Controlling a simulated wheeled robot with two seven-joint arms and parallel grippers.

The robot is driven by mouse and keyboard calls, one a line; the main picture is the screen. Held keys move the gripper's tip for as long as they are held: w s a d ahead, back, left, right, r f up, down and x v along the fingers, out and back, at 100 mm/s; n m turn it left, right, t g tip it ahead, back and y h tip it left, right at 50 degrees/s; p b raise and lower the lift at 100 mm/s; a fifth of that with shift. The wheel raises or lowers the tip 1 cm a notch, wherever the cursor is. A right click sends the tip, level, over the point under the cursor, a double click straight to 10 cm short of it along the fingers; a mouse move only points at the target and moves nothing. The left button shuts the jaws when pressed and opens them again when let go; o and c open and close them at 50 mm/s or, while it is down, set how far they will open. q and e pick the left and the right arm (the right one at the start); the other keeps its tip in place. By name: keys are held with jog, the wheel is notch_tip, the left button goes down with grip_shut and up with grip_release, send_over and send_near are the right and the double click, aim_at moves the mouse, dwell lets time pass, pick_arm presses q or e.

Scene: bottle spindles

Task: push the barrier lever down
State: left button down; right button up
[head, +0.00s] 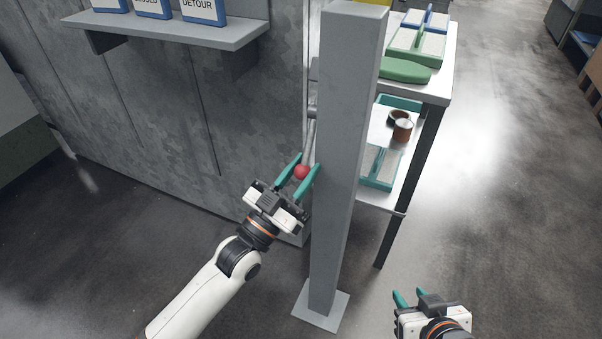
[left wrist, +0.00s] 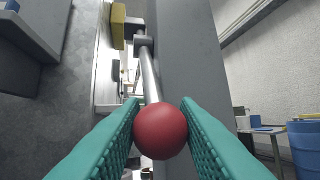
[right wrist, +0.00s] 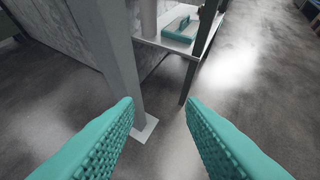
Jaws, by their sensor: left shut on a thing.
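The barrier lever is a thin grey rod (head: 309,138) with a red ball knob (head: 302,172), beside the grey post (head: 345,150). The rod hangs steeply, with the knob at its lower end. My left gripper (head: 302,171) is shut on the red knob, one teal finger on each side. In the left wrist view the knob (left wrist: 160,131) sits between the fingertips, and the rod (left wrist: 149,75) runs away from it to a bracket on the post. My right gripper (head: 408,297) is open and empty, low at the right; its spread fingers (right wrist: 160,108) show in the right wrist view.
A shelf rack (head: 436,92) with green and teal trays stands behind the post. A wall shelf (head: 170,28) with blue signs is at the upper left. The post's base plate (head: 321,317) is on the floor. Floor to the right is clear.

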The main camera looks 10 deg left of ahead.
aim_at(313, 122)
jog(key=c, duration=0.3)
jog(key=shift+w+a+r, duration=0.25)
jog(key=shift+w, duration=0.05)
jog(key=c, duration=0.3)
jog(key=w+a+r, duration=0.1)
jog(key=w+a+r+n+y, duration=0.1)
jog(key=w+r, duration=0.1)
jog(key=w+a+r+y, duration=0.1)
jog(key=shift+w+a+r+n, duration=0.3)
jog(key=shift+r, duration=0.1)
grip_shut()
jog(key=w+a+r+n+g+y, duration=0.1)
jog(key=a+r+n+y, duration=0.2)
jog(key=r, duration=0.5)
jog(key=a+r+n+g, duration=0.1)
jog(key=a+r+n, duration=0.2)
jog(key=r+n, duration=0.35)
jog(key=w+a+r+n+g+y, duration=0.1)
jog(key=a+r+n+g+y, duration=0.2)
jog(key=r, duration=0.6)
jog(key=w+a+f+t+h, duration=0.1)
jog(key=w+a+f, duration=0.5)
jog(key=f, duration=0.3)
jog(key=shift+a+f, duration=0.15)
jog(key=shift+a, duration=0.45)
